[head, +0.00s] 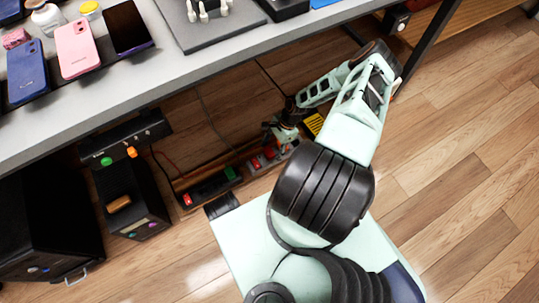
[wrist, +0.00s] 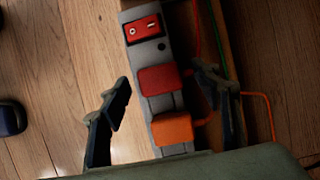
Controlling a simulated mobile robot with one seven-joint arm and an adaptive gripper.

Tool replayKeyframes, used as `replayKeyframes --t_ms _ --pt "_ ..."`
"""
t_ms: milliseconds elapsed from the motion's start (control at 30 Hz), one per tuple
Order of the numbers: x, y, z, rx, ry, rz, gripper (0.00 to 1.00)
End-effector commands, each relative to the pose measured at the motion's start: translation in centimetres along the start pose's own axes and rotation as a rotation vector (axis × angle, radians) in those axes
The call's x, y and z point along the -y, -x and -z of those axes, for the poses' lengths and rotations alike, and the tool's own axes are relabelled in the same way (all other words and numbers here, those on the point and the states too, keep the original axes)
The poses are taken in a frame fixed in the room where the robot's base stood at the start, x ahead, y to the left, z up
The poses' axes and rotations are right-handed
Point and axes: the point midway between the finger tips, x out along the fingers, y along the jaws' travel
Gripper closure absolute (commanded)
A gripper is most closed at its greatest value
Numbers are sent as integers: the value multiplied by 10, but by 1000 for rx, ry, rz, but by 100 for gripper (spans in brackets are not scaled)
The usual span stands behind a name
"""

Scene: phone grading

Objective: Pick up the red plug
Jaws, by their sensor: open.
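The red plug (wrist: 159,80) sits in a grey power strip (wrist: 148,50) in the wrist view. An orange plug (wrist: 172,128) is in the same strip, right beside it. My gripper (wrist: 163,79) is open, with one dark finger on each side of the strip. The red plug lies between the fingers; I see no grip on it. In the head view my gripper (head: 281,138) reaches down under the table, over the grey strip, and partly hides it. A small red part (head: 256,163) of that strip shows.
A red switch (wrist: 142,29) is on the strip. Cords run along its right side. In the head view, a black strip with a green plug (head: 230,172) lies to the left, and a black box (head: 131,196) stands further left. The table edge (head: 180,95) overhangs the area.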

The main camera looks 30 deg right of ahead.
Motion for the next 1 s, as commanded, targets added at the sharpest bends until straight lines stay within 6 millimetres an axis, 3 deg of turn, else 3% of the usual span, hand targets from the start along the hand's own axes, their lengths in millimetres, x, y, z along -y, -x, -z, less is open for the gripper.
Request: replayKeyframes --t_ms 233,633,1000 --pt "0 0 0 -1 0 0 44" --pt "0 0 0 -1 0 0 88" --pt "1 6 -2 -2 1 1 89"
